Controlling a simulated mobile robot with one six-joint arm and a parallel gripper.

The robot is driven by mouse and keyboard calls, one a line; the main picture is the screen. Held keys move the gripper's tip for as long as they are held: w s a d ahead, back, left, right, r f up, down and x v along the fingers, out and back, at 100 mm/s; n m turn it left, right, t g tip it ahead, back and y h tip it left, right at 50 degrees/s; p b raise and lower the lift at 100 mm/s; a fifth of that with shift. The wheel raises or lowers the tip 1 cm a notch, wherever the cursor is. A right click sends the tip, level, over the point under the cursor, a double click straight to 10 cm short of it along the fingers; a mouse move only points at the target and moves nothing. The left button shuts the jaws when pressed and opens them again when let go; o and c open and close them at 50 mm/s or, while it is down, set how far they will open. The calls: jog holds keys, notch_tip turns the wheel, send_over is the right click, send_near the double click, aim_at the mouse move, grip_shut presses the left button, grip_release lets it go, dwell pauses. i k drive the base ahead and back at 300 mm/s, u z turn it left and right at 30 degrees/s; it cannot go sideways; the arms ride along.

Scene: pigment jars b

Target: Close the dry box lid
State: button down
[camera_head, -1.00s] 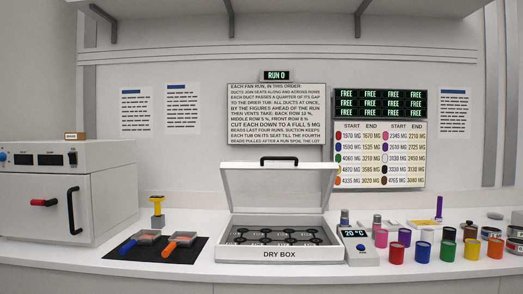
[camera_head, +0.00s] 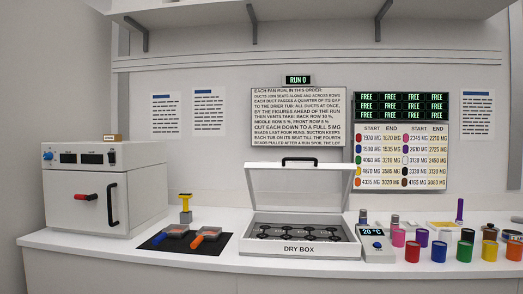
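The dry box (camera_head: 253,247) stands on the counter near the middle of the head view. Its lid (camera_head: 300,188) is open, raised at the back and tilted, with a dark handle (camera_head: 300,161) at its top edge. Inside the box, several dark round seats show in rows. My gripper is not in view.
A white oven-like unit (camera_head: 127,165) stands at the left. A black mat (camera_head: 155,244) with blue- and orange-handled tools lies left of the box. Several coloured jars, including a red one (camera_head: 412,252), fill the counter's right.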

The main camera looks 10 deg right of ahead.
aim_at(283, 166)
jog(key=z, duration=0.05)
jog(key=i, duration=0.95)
jog(key=u, duration=0.05)
